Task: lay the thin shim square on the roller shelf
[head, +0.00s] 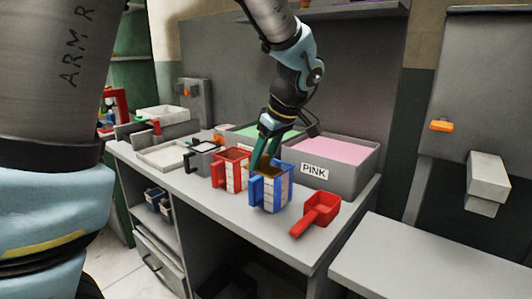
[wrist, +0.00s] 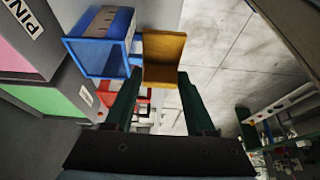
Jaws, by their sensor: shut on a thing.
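My gripper (head: 264,158) reaches down from above to the blue box with white scale marks (head: 283,192), at the front of the bench. In the wrist view my gripper (wrist: 158,82) is shut on a yellow-orange piece (wrist: 165,58) with a raised edge. I cannot tell whether this piece is the thin shim. In the head view a little brownish yellow shows behind the fingers, at the blue box's opening. The blue box also shows beside the piece in the wrist view (wrist: 121,25). I cannot pick out a roller shelf or a shim lying elsewhere.
A red marked box (head: 235,175) stands left of the blue one, and a red scoop (head: 317,213) lies to its right. Behind are a grey bin labelled PINK (head: 352,178) with pink foam and a green-filled bin (head: 245,131). A bare grey surface (head: 410,262) is at lower right.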

